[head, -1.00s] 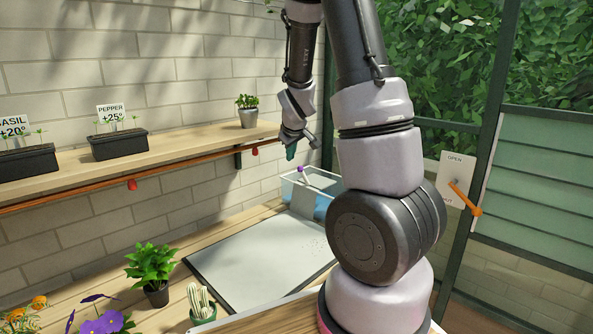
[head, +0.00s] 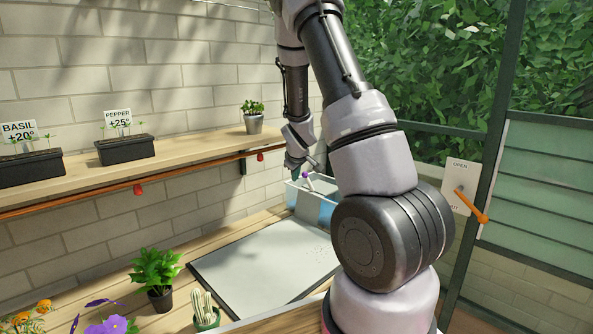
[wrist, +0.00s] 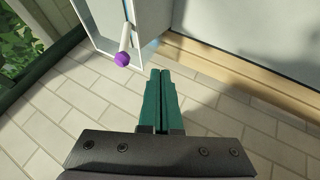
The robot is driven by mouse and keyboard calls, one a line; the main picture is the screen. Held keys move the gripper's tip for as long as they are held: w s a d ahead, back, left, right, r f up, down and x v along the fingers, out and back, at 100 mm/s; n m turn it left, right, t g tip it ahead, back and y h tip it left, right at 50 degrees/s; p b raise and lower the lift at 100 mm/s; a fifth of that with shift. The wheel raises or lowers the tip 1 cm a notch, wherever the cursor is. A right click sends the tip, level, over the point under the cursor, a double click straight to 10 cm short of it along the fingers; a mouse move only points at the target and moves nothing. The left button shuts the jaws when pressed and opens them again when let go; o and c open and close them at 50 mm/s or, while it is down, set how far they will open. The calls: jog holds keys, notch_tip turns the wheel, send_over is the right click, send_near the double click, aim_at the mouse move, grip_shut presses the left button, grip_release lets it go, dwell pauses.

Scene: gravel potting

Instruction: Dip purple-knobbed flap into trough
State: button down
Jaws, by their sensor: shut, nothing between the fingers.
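The purple knob (wrist: 122,59) sits on the end of a white stem, just ahead and left of my fingertips in the wrist view. In the head view the knob (head: 306,174) shows small above the trough. The trough (head: 312,203) is clear-walled with blue inside, at the far end of the bench, partly hidden behind my arm. Its pale rim (wrist: 84,27) shows at the top of the wrist view. My gripper (wrist: 160,72) has green fingers pressed together, empty and apart from the knob. In the head view my gripper (head: 293,170) hangs close beside the knob.
A grey mat (head: 262,262) lies on the wooden bench before the trough. A leafy plant (head: 157,270) and a cactus (head: 204,308) stand at the near left. A shelf (head: 150,172) with planters runs along the wall. An orange lever (head: 470,205) is at the right.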

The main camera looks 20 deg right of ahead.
jog(key=w+d+f, duration=0.2)
jog(key=w+d, duration=0.2)
jog(key=shift+w+d+r, duration=0.1)
jog(key=shift+d+r, duration=0.05)
jog(key=shift+d, duration=0.05)
dwell(0.6)
jog(key=shift+w+d+r+g+y, duration=0.2)
jog(key=shift+d+r+g+y, duration=0.1)
jog(key=shift+d+r+y, duration=0.25)
jog(key=m+g+y, duration=0.3)
jog(key=y, duration=0.5)
send_near(304, 174)
jog(key=shift+w+d+f, duration=1.7)
jog(key=shift+w+f, duration=0.4)
jog(key=shift+w, duration=0.45)
jog(key=shift+w+d+f, duration=0.1)
jog(key=shift+d+f, duration=0.05)
jog(key=shift+d, duration=0.3)
jog(key=shift+w+d+f, duration=0.1)
jog(key=shift+d, duration=0.45)
